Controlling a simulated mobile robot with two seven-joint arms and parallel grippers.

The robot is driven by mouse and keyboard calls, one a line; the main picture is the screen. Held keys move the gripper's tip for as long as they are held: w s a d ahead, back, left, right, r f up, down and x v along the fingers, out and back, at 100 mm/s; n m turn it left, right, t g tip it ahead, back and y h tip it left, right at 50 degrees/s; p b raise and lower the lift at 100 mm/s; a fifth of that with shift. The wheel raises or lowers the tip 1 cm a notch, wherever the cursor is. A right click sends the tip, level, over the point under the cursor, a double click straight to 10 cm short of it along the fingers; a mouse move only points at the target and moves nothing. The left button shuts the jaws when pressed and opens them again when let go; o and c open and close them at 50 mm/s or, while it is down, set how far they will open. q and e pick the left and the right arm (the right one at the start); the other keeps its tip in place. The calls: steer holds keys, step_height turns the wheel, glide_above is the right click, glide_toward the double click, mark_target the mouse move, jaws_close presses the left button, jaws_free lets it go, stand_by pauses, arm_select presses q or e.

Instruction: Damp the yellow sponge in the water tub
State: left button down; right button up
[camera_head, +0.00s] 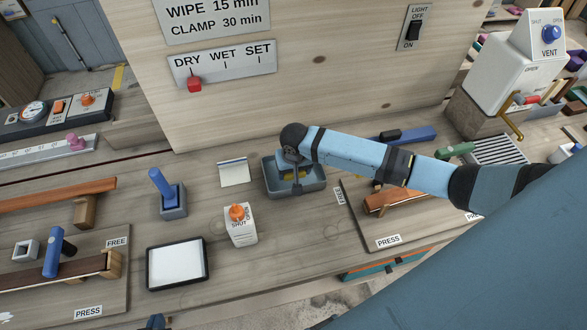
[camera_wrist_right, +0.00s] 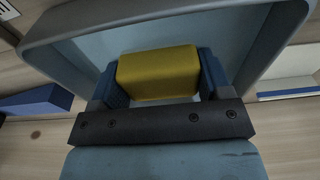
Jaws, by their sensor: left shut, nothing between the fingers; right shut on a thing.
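The yellow sponge (camera_wrist_right: 158,73) is clamped between the blue fingers of my right gripper (camera_wrist_right: 160,85). The tub's rim (camera_wrist_right: 285,35) surrounds the sponge in the right wrist view. I cannot tell how deep the sponge sits in the water. Only a small dark-blue tip of my left gripper (camera_head: 155,322) shows at the bottom edge, away from the tub and holding nothing visible.
Left of the tub are a white pad (camera_head: 234,173), a white bottle with an orange knob (camera_head: 240,225) and a blue-handled tool in a holder (camera_head: 172,200). A black-framed white panel (camera_head: 176,263) lies nearer. A wooden jig (camera_head: 385,207) stands right, under my arm.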

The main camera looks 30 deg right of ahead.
steer(key=shift+f, duration=0.35)
stand_by(0.3)
steer(key=shift+s+f+p, duration=0.1)
steer(key=shift+f+p, duration=0.05)
steer(key=shift+p, duration=0.3)
stand_by(2.0)
step_height(320, 180, up, 5)
steer(key=p, duration=0.5)
steer(key=shift+r, duration=1.1)
